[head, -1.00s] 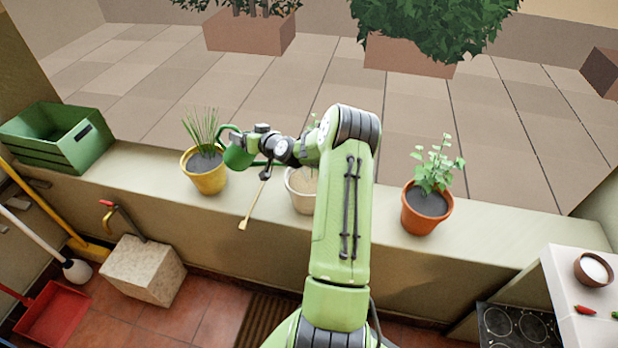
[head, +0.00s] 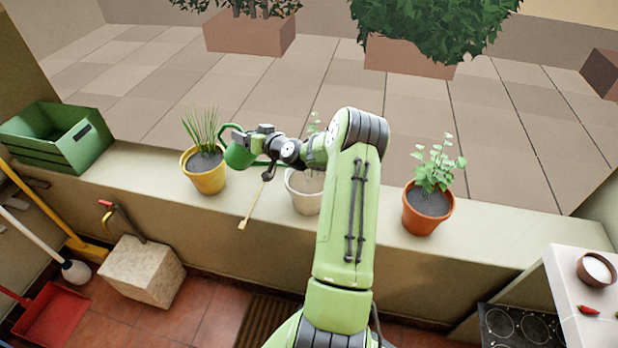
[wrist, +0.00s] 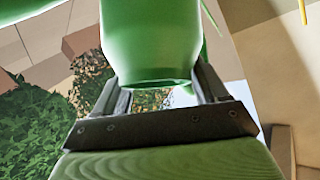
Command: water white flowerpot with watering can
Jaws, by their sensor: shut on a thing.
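The green watering can (head: 240,155) is held in my gripper (head: 256,146), between the yellow pot and the white pot in the head view. In the wrist view the green can (wrist: 150,40) fills the space between the fingers of my gripper (wrist: 160,88). Its spout points right, toward the white flowerpot, and is partly hidden by my wrist. The white flowerpot (head: 305,198) stands on the ledge with a small green plant (head: 313,124). My arm hides its right side and part of the plant. I cannot see any water.
A yellow pot (head: 207,178) with grassy leaves stands left of the white pot, close to the can. An orange pot (head: 427,215) stands to the right on the ledge (head: 500,237). A wooden stick tool (head: 249,212) lies by the ledge's front edge. A green crate (head: 60,150) is far left.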

